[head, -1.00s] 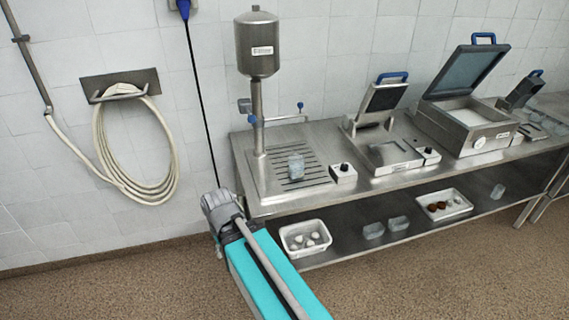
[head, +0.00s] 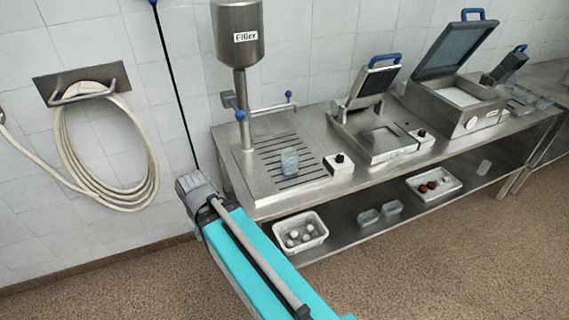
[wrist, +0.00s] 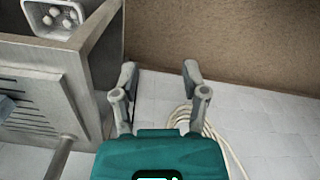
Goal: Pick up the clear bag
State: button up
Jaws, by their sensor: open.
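A small clear item (head: 289,161) stands on the slotted drip plate of the steel bench; it looks like a clear bag or cup. A bluish piece at the left edge of the wrist view (wrist: 6,106) may be the same item. Other clear pieces lie on the lower shelf (head: 368,217), so I cannot tell for sure which is the bag. My gripper (wrist: 160,80) is open and empty, its fingers apart over floor and wall, to the right of the bench in the wrist view.
The steel bench (head: 345,183) carries a filler (head: 240,50), a press (head: 375,140) and a lidded machine (head: 462,100). A hose (head: 145,190) hangs on the wall. The floor in front is clear.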

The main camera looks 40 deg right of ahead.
jog(key=shift+d, duration=0.4)
jog(key=o, duration=0.4)
jog(key=shift+w+d, duration=0.15)
jog(key=shift+o, duration=1)
jog(key=shift+w+d+f+m, duration=0.15)
jog(key=shift+w+d+m, duration=0.05)
jog(key=shift+d+m, duration=0.1)
jog(key=w+d+r+m+g+h+b, duration=0.1)
jog(key=w+d+m+h, duration=0.3)
jog(key=d, duration=0.6)
jog(key=w+d+r+m+g+h+b, duration=0.1)
jog(key=w+d+m+h+b, duration=0.3)
jog(key=w+d+m, duration=0.4)
jog(key=w+d+r+m+g+h+b, duration=0.1)
jog(key=w+d+m+h+b, duration=0.2)
jog(key=w+d+m+h, duration=0.2)
jog(key=w+d+m, duration=0.1)
jog(key=d+m, duration=0.2)
jog(key=d, duration=0.3)
jog(key=shift+d+r, duration=0.4)
jog(key=shift+w, duration=0.1)
